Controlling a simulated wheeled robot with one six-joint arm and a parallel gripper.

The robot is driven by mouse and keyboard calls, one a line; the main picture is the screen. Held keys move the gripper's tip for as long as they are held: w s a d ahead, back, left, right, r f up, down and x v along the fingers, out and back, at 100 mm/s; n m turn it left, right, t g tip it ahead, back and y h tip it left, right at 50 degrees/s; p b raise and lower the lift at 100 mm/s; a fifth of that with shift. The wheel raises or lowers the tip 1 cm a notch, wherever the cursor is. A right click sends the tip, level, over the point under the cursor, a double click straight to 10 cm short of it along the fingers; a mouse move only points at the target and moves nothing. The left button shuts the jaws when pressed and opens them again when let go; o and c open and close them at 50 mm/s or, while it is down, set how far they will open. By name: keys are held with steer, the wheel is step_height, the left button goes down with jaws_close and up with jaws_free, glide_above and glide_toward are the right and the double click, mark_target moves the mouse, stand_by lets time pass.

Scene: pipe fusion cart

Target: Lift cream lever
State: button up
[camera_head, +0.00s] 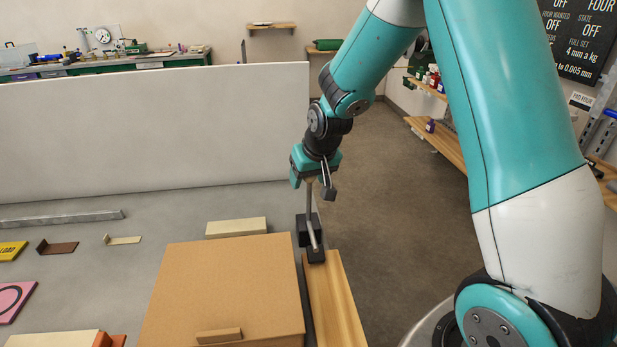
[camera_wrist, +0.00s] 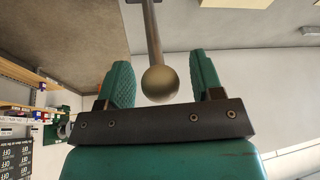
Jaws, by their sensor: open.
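A lever with a thin metal rod (camera_head: 310,208) stands nearly upright from a black mount (camera_head: 316,255) at the far end of a wooden strip. In the wrist view, its dull cream-tan ball knob (camera_wrist: 160,84) sits between the two green fingers of my gripper (camera_wrist: 163,78), with a visible gap on each side. The rod (camera_wrist: 152,35) runs away from the knob. In the head view, my gripper (camera_head: 313,177) is open at the top of the rod and hides the knob.
A brown box-like panel (camera_head: 225,285) stands left of the wooden strip (camera_head: 335,305). A cream block (camera_head: 236,227) and small L-shaped pieces (camera_head: 122,240) lie on the grey bench. A white partition (camera_head: 150,135) rises behind. Floor is clear to the right.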

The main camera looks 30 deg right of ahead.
steer(key=shift+w+f, duration=0.25)
steer(key=shift+f, duration=0.4)
